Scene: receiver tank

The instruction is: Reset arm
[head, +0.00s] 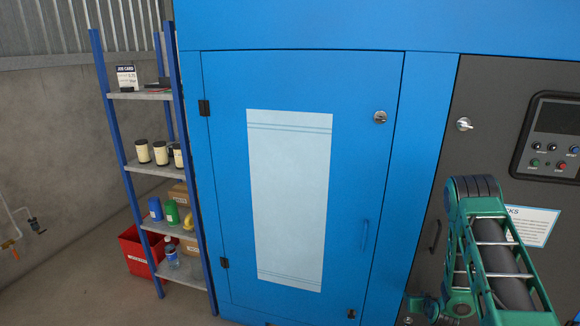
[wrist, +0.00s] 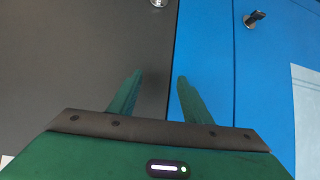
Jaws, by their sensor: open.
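My gripper (wrist: 157,95) shows in the wrist view with its two green fingers apart and nothing between them. It faces the cabinet front near the seam between the dark grey panel (wrist: 85,60) and the blue side. In the head view my green arm is raised at the lower right, in front of the dark panel. My gripper cannot be made out clearly in that view. The blue cabinet door (head: 225,150) is closed, with a pale sheet (head: 287,200) on it. A round lock (head: 380,117) sits at its upper right.
A blue-post shelf rack (head: 150,166) with cans, bottles and boxes stands left of the cabinet. A red bin (head: 135,250) is on the floor beside it. A control panel (head: 550,140) with buttons is at the right. The floor (head: 75,285) at lower left is clear.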

